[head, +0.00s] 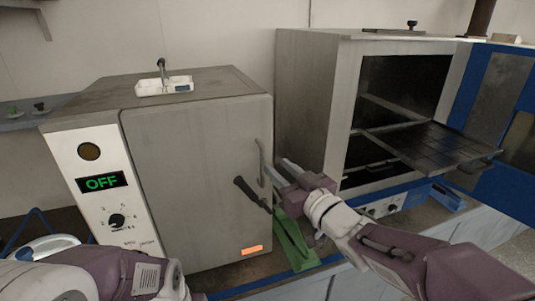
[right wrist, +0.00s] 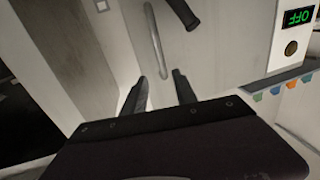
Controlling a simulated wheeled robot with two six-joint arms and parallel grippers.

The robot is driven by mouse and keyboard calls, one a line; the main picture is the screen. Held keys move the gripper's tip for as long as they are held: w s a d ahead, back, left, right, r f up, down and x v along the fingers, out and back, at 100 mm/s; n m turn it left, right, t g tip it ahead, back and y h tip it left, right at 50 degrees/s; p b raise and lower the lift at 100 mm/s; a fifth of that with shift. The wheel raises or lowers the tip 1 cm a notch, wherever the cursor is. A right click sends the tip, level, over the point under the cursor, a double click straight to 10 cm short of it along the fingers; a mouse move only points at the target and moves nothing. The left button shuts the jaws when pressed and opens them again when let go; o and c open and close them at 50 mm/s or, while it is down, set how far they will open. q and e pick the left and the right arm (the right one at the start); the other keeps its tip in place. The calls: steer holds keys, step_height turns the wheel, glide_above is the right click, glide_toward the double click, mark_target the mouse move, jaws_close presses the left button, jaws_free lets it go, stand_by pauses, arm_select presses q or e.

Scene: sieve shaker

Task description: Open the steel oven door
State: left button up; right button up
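The steel oven (head: 195,185) stands at left in the head view, with a grey door, a white panel, a green OFF display and a dial. Its door looks shut. A curved metal handle (right wrist: 153,40) and a black-gripped lever (right wrist: 183,12) are on the door; the lever also shows in the head view (head: 250,192). My right gripper (head: 276,163) is at the door's right edge beside the handle, open and empty. In the right wrist view its fingers (right wrist: 160,80) are apart, with the handle's end appearing between their tips; contact cannot be told. My left gripper is out of view.
A second oven (head: 312,110) stands to the right, its blue door (head: 490,130) open and a rack (head: 435,145) pulled out. A green object (head: 295,240) lies below my right gripper. A white tray (head: 164,86) sits on the steel oven.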

mark_target(263, 158)
steer(key=x, duration=0.3)
steer(key=p+x, duration=0.1)
steer(key=x, duration=0.3)
steer(key=shift+a+f, duration=0.15)
steer(key=shift+a, duration=0.3)
steer(key=shift+w, duration=0.3)
jaws_close()
stand_by(0.5)
